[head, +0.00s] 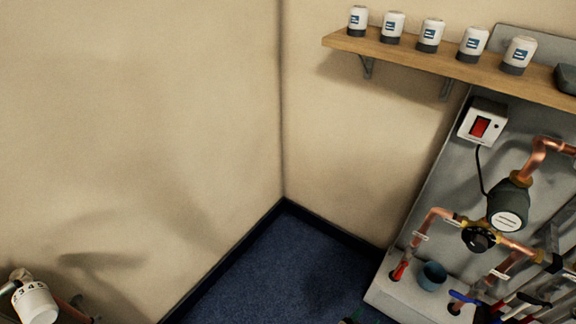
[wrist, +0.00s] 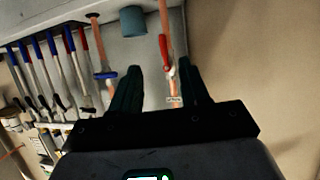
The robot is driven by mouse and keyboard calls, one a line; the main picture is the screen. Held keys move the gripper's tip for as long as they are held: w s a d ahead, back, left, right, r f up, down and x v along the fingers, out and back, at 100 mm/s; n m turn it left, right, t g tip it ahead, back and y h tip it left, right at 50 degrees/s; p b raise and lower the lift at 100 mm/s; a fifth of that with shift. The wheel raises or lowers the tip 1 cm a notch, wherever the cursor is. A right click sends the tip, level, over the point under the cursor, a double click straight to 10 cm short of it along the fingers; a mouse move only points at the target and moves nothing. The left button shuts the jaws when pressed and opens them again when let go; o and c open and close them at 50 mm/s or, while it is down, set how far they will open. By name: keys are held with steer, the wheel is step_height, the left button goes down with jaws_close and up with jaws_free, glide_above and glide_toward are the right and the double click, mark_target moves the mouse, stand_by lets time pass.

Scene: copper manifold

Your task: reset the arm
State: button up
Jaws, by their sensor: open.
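My gripper (wrist: 161,72) shows in the wrist view with its two dark fingers apart and nothing between them but background. Beyond the fingers is a copper pipe with a red valve lever (wrist: 165,52) and a white tag, apart from them as far as I can tell. In the head view the copper manifold (head: 478,238) is on the grey panel at the right, with a pump, a gauge and pipes. My gripper cannot be made out clearly in the head view.
A blue-grey cup (head: 432,276) stands on the panel's ledge, beside pipes and several red- and blue-handled tools (wrist: 55,60). A wooden shelf (head: 450,68) holds several white jars (head: 431,36). A switch box (head: 482,123) sits on the panel. The blue carpet (head: 270,265) by the corner is clear.

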steer(key=w+d+r+n+t+y, duration=0.2)
steer(key=w+d+r+n+y, duration=0.35)
steer(key=y, duration=0.35)
steer(key=s+r+n+g, duration=0.1)
steer(key=s+r+g, duration=0.4)
steer(key=s, duration=0.5)
steer(key=s+a+r+n+g, duration=0.1)
steer(key=s+r+g, duration=0.1)
steer(key=s+r, duration=0.65)
steer(key=s+r+n+g, duration=0.1)
steer(key=s+r+g, duration=0.3)
steer(key=s, duration=0.8)
step_height(320, 180, up, 14)
steer(key=p, duration=1.4)
steer(key=shift+w+a, duration=0.15)
steer(key=shift+w, duration=0.15)
